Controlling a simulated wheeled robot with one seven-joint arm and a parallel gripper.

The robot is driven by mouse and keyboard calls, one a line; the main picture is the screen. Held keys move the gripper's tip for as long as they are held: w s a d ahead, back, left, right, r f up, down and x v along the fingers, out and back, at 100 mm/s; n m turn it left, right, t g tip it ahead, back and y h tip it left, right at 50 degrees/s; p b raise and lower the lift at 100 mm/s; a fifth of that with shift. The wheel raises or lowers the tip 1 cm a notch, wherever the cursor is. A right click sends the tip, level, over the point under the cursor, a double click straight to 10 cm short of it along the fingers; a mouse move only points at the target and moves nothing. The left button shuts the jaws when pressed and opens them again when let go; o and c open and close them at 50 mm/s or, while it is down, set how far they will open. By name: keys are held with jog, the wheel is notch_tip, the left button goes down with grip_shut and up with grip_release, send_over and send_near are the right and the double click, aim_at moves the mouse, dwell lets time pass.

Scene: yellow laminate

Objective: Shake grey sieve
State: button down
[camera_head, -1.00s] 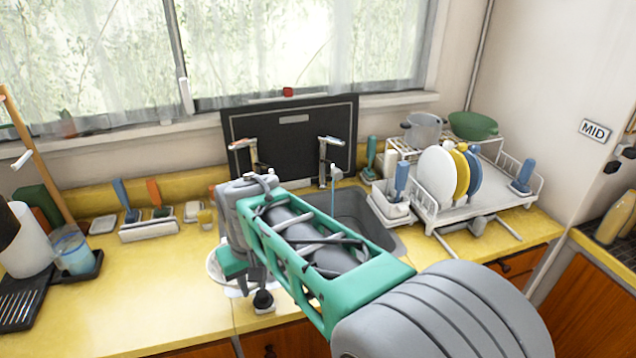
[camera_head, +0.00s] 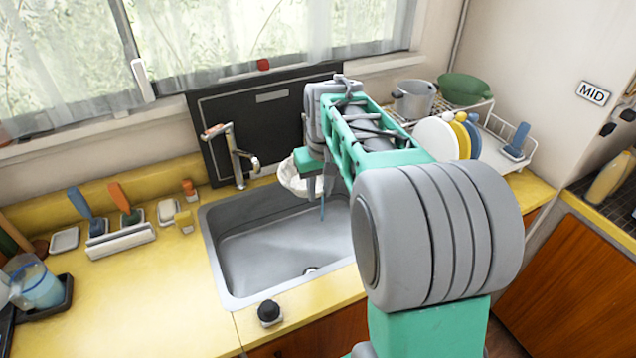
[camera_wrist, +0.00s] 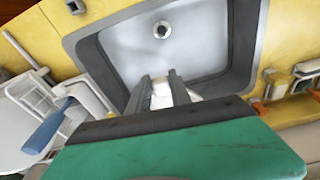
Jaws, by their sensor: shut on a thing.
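The sieve (camera_head: 290,178), pale and whitish-grey, shows as a round rim behind my gripper (camera_head: 320,188) in the head view. It is held above the back right part of the sink (camera_head: 272,250). In the wrist view my gripper (camera_wrist: 160,84) has its two dark fingers close together on a pale part of the sieve (camera_wrist: 161,98), with the sink basin (camera_wrist: 185,45) beyond. Most of the sieve is hidden by my gripper and arm.
The tap (camera_head: 236,157) stands at the back of the sink. A dish rack (camera_head: 515,150) with plates is to the right, partly behind my arm. A brush holder (camera_head: 120,240) is on the left counter. A black knob-like object (camera_head: 269,312) stands on the front counter.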

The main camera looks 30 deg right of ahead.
jog(key=shift+a+r+n, duration=0.15)
jog(key=shift+r+n, duration=0.3)
jog(key=shift+n, duration=0.05)
jog(key=shift+f, duration=0.1)
notch_tip(320, 180, down, 6)
jog(key=b, duration=0.4)
jog(key=shift+s, duration=0.1)
dwell(0.6)
